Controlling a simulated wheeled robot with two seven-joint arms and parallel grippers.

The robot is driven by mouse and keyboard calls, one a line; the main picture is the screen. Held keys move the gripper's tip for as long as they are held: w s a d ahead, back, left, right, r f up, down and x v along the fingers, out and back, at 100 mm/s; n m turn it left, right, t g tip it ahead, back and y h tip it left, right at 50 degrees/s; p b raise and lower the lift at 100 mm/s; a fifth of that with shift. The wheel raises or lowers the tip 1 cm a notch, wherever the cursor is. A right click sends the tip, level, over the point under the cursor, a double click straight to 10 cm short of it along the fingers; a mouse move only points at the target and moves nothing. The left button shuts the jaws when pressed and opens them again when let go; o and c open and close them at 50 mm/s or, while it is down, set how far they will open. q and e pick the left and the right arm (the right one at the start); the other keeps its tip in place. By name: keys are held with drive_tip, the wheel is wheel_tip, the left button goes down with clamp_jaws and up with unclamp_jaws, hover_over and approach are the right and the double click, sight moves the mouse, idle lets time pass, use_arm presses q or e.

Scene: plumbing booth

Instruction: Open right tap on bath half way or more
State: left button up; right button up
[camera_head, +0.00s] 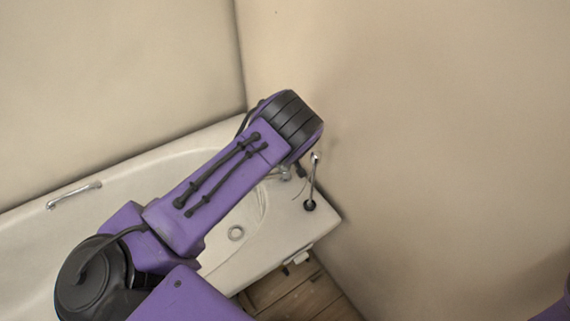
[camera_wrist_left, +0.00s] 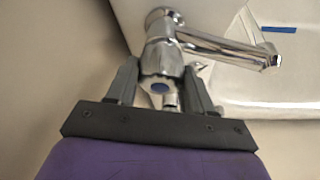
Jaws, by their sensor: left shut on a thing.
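The bath (camera_head: 150,165) is white and lies along the walls. A chrome mixer tap (camera_wrist_left: 215,45) fills the top of the left wrist view, its spout pointing right. The gripper is shut on this handle, one finger on each side. In the head view my purple left arm hides most of the tap; small chrome parts (camera_head: 285,172) show below the wrist. My right gripper is not in view.
A chrome grab handle (camera_head: 74,194) is on the bath's left rim. A thin chrome fitting with a black end (camera_head: 310,190) stands by the right wall (camera_head: 430,150). Wooden floor (camera_head: 300,290) shows in front of the bath.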

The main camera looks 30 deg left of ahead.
use_arm(q)
drive_tip(key=shift+s+f+n+b, duration=0.2)
drive_tip(key=shift+n+b, duration=0.15)
drive_tip(key=shift+n, duration=0.15)
drive_tip(key=shift+d+g, duration=0.1)
drive_tip(key=shift+g, duration=0.2)
drive_tip(key=o, duration=1)
drive_tip(key=shift+r, duration=0.1)
drive_tip(key=shift+w, duration=0.1)
